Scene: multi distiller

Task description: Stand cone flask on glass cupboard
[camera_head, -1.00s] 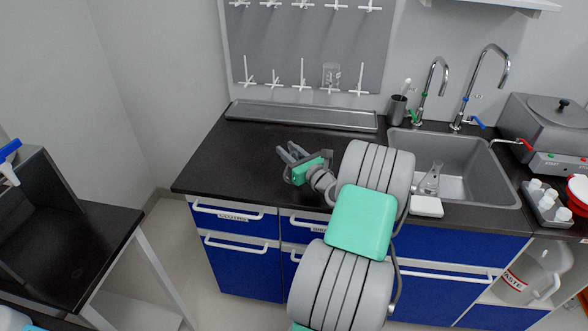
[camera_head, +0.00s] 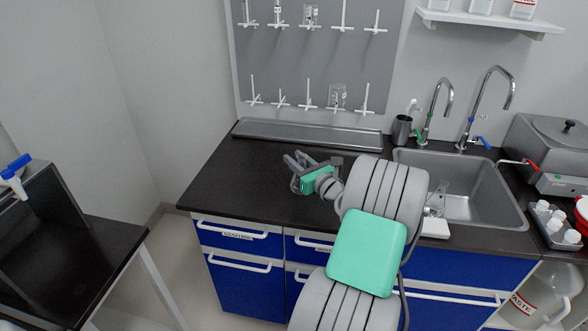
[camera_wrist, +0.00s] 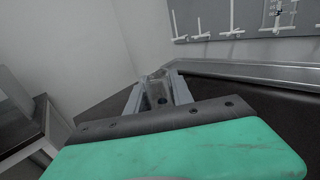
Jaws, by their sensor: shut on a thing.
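My gripper (camera_head: 292,158) is over the black counter, in front of the long metal tray. In the wrist view its two fingers (camera_wrist: 157,84) are close together around a faint, clear glass thing (camera_wrist: 157,75), which I take to be the cone flask. Its outline is hardly visible, and I cannot make it out in the head view. Another clear conical flask (camera_head: 437,197) is in the sink, partly behind my arm. I cannot identify a glass cupboard in either view.
The black counter (camera_head: 225,180) is bare at left. Behind it are a metal tray (camera_head: 300,134) and a pegboard (camera_head: 310,65) with some glassware. A dark stand (camera_head: 45,215) is at left.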

